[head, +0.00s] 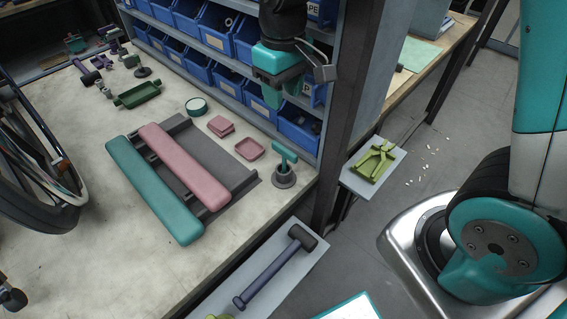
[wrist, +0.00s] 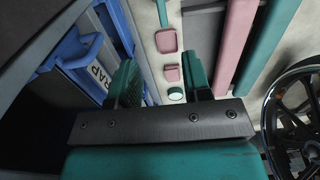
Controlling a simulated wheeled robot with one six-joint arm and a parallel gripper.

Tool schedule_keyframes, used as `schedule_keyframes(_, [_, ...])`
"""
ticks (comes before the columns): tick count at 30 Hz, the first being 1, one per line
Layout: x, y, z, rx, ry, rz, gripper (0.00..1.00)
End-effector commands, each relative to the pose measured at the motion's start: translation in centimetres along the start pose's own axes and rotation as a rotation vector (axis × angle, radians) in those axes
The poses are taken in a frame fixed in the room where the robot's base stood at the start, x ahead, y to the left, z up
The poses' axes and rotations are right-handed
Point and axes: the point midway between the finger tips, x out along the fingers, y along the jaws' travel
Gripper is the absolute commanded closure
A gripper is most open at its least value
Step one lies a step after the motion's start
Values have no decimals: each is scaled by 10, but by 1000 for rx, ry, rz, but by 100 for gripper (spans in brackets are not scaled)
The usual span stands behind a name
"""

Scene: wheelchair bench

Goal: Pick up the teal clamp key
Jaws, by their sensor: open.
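The teal clamp key (head: 285,156) is a T-shaped piece standing upright in a round grey holder (head: 284,178), near the bench's right front corner. A teal strip at the top edge of the wrist view (wrist: 162,12) may be part of it, cut off by the frame. My gripper (head: 276,92) is above and behind the key in the head view, in front of the blue bins, apart from the key. In the wrist view its two teal fingers (wrist: 162,80) are spread with nothing held between them.
Close to the key lie a pink tray (head: 249,149), a pink block (head: 221,126) and a round teal-rimmed tin (head: 197,106). Teal (head: 152,187) and pink (head: 183,163) pads lie on grey rails. Blue bins (head: 297,129) rise behind. A hammer (head: 275,268) lies on the front shelf.

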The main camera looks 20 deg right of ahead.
Motion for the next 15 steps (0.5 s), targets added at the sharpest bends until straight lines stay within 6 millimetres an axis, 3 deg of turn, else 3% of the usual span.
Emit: schedule_keyframes(15, [104,0,1,0,-7,2,55])
